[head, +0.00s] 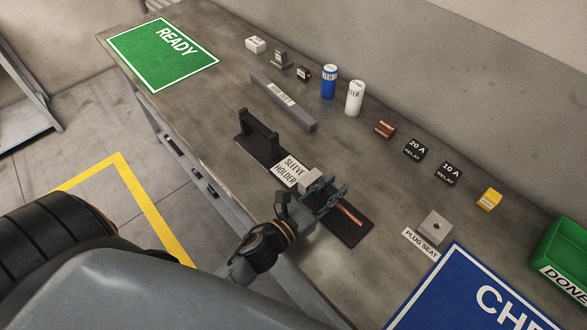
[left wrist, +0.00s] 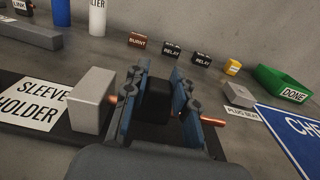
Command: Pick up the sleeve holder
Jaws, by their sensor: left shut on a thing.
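The sleeve holder is a long black plate (head: 357,229) with a white SLEEVE HOLDER label (head: 290,170), lying along the table's near edge. A black upright handle (head: 260,129) stands at its far left end and a grey block (head: 311,180) near its middle. A copper rod (head: 351,215) shows at its right end. My left gripper (head: 332,195) is over the right part of the plate. In the left wrist view its fingers (left wrist: 160,108) are on either side of a black block (left wrist: 156,102), which seems part of the holder. The block's lower part is hidden. My right gripper is not in view.
A grey bar (head: 283,101), a blue can (head: 329,82), a white can (head: 355,98) and small labelled parts stand behind. The plug seat (head: 435,227), blue mat (head: 450,290) and green DONE bin (head: 562,255) are right. A green READY mat (head: 163,55) is far left.

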